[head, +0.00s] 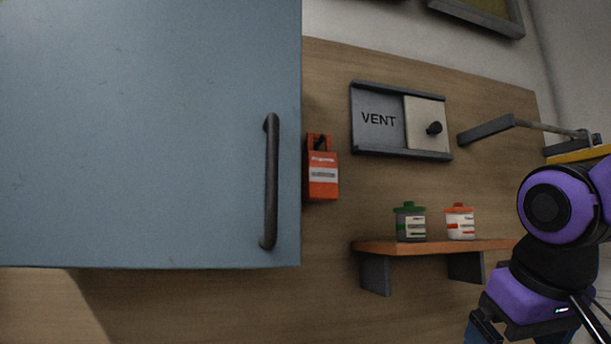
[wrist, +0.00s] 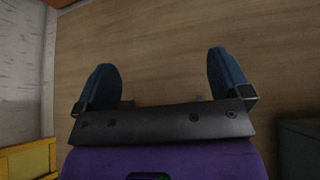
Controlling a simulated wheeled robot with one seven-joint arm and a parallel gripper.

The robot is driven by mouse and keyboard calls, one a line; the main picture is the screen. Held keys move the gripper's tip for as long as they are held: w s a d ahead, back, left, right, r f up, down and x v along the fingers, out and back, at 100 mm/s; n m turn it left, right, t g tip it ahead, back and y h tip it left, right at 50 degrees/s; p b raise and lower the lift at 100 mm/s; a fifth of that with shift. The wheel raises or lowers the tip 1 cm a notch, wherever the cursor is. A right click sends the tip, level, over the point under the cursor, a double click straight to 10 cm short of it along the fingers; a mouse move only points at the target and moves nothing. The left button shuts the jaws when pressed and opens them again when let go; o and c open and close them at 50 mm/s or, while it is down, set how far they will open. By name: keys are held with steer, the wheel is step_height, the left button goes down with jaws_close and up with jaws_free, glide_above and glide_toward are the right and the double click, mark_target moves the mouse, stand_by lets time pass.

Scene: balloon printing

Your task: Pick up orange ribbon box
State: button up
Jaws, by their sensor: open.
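An orange box (head: 322,176) with a white label hangs on the wooden wall panel, right beside the blue cabinet door; its print is too small to read. A white jar with an orange lid and label (head: 460,222) stands on the small shelf. I cannot tell for sure which is the ribbon box; the hanging one is the only orange box shape. My gripper shows at the lower right of the head view, well right of the orange box and partly cut off. In the wrist view my gripper (wrist: 165,85) is open, with nothing between its fingers.
A blue cabinet door (head: 140,130) with a dark handle (head: 270,182) fills the left. A VENT slide panel (head: 378,120) is above the orange wooden shelf (head: 430,247). A green-lidded jar (head: 410,223) stands left of the white one. A bracket (head: 487,130) juts out at right.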

steer(key=w+a+r+n+t+y, duration=0.1)
steer(key=w+a+r, duration=0.45)
steer(key=r, duration=0.65)
steer(key=w+a+r+t+y, duration=0.1)
steer(key=w+a+r+t, duration=0.1)
steer(key=w+a+r, duration=0.65)
steer(key=w+a+r+n+t, duration=0.1)
steer(key=a+r, duration=0.4)
steer(key=r, duration=1)
glide_above(320, 166)
steer(key=s, duration=0.2)
step_height(320, 166, down, 4)
steer(key=r, duration=0.1)
steer(key=shift+t+y, duration=0.3)
steer(key=x, duration=0.2)
steer(key=d+x, duration=0.1)
steer(key=x, duration=0.2)
steer(key=shift+w+f, duration=0.15)
steer(key=c, duration=1.3)
